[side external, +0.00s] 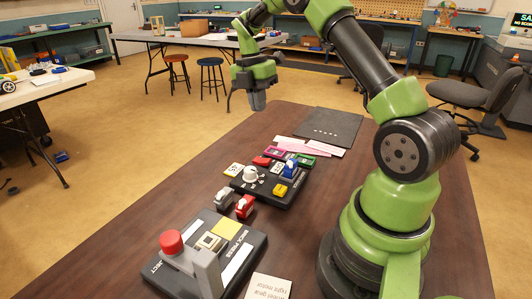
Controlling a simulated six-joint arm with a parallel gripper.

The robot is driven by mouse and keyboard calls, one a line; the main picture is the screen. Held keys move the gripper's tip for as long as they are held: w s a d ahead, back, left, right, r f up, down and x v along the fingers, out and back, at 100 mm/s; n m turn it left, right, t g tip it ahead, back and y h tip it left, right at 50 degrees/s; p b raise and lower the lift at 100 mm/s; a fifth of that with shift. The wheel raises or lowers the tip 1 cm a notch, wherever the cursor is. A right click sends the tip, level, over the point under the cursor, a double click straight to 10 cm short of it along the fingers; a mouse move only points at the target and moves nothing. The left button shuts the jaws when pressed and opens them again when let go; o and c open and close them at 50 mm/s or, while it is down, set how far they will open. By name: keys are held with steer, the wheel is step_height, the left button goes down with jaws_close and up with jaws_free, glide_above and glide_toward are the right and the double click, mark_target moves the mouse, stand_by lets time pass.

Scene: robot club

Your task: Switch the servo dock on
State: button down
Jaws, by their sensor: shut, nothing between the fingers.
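A black board (262,196) lies in the middle of the brown table. It carries a round white knob (250,173), a blue block-like part (290,168) and a yellow part (280,190). The blue part looks like a small servo, so this may be the servo dock, but I cannot read a label. I cannot make out its switch or whether it is on. My gripper (257,104) is shut and empty, in the air above the far left edge of the table, well apart from the board.
A grey press unit (245,250) with a red button (171,242) stands at the near left. A grey-and-white part (224,200) and a red part (244,207) lie between it and the board. Pink cards (308,147), a dark mat (340,122) and a printed card (268,287) also lie on the table.

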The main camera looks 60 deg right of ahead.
mark_target(263, 160)
steer(key=f, duration=0.4)
steer(key=s+f, duration=0.1)
steer(key=f, duration=0.4)
steer(key=s+f, duration=0.1)
steer(key=f, duration=0.3)
steer(key=shift+s+f, duration=0.1)
steer(key=shift+f, duration=0.3)
steer(key=shift+s+f, duration=0.15)
steer(key=shift+f, duration=0.2)
steer(key=shift+r, duration=0.1)
steer(key=shift+w+r, duration=0.3)
steer(key=shift+w, duration=0.55)
step_height(263, 160, up, 14)
steer(key=s, duration=0.2)
steer(key=shift+s, duration=0.15)
